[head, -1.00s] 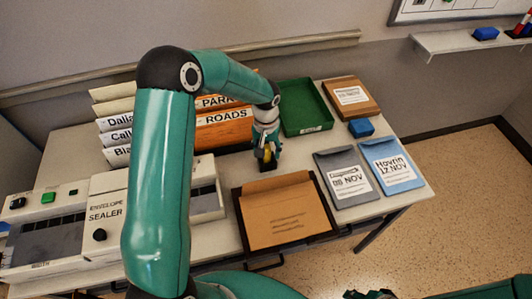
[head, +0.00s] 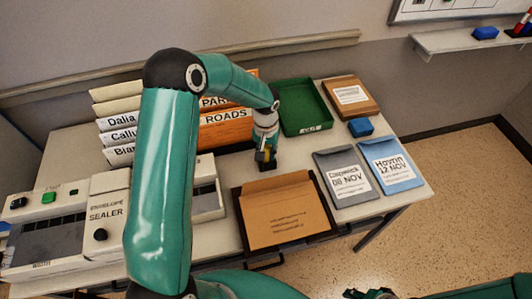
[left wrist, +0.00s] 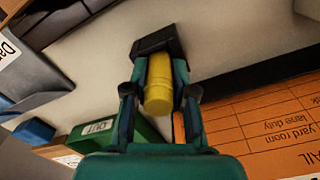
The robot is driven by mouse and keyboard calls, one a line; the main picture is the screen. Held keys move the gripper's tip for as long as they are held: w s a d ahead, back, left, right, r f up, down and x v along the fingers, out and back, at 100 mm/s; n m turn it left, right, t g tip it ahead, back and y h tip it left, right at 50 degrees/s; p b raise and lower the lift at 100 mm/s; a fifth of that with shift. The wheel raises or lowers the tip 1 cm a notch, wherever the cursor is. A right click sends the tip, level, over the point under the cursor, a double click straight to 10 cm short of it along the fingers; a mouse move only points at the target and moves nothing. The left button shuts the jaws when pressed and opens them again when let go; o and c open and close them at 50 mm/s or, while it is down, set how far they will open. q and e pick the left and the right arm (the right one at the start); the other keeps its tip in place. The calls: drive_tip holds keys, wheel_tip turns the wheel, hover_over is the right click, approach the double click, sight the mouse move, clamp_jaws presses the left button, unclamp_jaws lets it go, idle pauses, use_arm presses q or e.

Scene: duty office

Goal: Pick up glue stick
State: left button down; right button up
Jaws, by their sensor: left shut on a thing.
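The glue stick (left wrist: 158,85) is a yellow cylinder, seen between the fingers in the left wrist view. My left gripper (left wrist: 160,68) is shut on it. A small black block (left wrist: 157,44) sits at the glue stick's far end; I cannot tell whether they touch. In the head view my left gripper (head: 265,158) points down over the table, between the orange-fronted files and the brown envelope, and mostly hides the glue stick. A dark part of my right arm's end (head: 370,293) shows at the bottom edge, too cut off to read its jaws.
A green tray (head: 304,107) stands behind the gripper. A brown envelope (head: 285,212) lies in a dark tray in front. Grey (head: 344,178) and blue (head: 391,168) envelopes and a blue block (head: 361,127) lie right. The envelope sealer (head: 105,212) and upright files (head: 228,128) stand left.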

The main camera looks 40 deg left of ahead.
use_arm(q)
drive_tip(key=shift+r, duration=0.1)
wheel_tip(320, 180, up, 20)
drive_tip(key=b, duration=0.2)
idle(0.8)
